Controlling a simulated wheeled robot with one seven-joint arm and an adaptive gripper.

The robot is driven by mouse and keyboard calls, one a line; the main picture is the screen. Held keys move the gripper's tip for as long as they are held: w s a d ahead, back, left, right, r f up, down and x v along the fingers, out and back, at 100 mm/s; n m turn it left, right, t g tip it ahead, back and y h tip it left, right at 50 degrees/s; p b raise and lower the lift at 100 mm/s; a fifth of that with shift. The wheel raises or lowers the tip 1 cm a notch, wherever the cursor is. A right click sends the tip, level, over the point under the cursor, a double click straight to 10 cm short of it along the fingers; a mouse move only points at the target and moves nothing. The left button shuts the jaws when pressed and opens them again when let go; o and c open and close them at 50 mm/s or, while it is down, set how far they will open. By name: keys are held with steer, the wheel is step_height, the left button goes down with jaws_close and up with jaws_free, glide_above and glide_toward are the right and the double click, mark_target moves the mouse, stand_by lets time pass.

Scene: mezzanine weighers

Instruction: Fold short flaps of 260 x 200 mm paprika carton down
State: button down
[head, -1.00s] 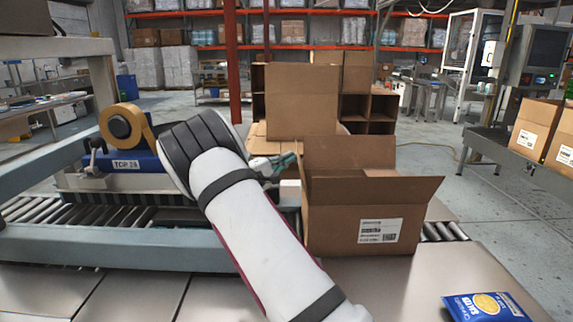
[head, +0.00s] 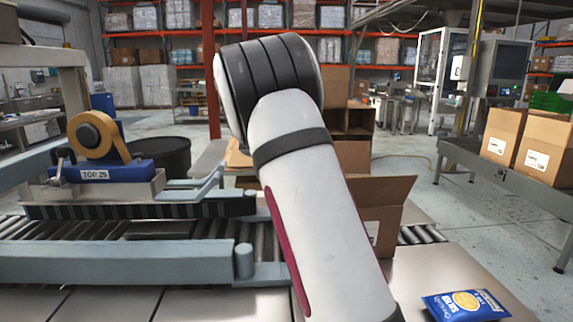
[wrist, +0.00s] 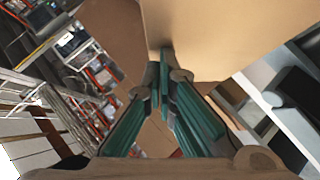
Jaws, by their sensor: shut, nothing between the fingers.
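The open brown carton stands on the roller conveyor, mostly hidden behind my arm in the head view. Its right flap (head: 392,200) sticks up and out to the right, and a strip of its labelled front shows beside my arm. My gripper is hidden behind my arm in the head view. In the wrist view its teal fingers (wrist: 162,62) are together and empty. Their tips are close to a large tan cardboard panel (wrist: 225,38); I cannot tell whether they touch it. A darker brown cardboard panel (wrist: 112,35) is to their left.
A tape machine with a tan roll (head: 95,135) and grey guide rails (head: 120,258) stands left of my arm. A blue and yellow packet (head: 466,305) lies on the table at the front right. Closed cartons (head: 503,135) stand on a bench at right.

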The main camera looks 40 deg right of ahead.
steer(key=shift+s+d+f+m+t+y+b, duration=0.35)
steer(key=shift+s+d+f+y, duration=0.3)
steer(key=shift+d+f, duration=0.25)
steer(key=shift+s+d+f+m+t+y+b, duration=0.3)
steer(key=shift+s+d+f+m+y, duration=0.2)
steer(key=shift+d+f+y, duration=0.3)
steer(key=shift+d, duration=0.15)
steer(key=shift+r, duration=0.1)
steer(key=shift+r+p, duration=0.55)
steer(key=shift+r, duration=0.25)
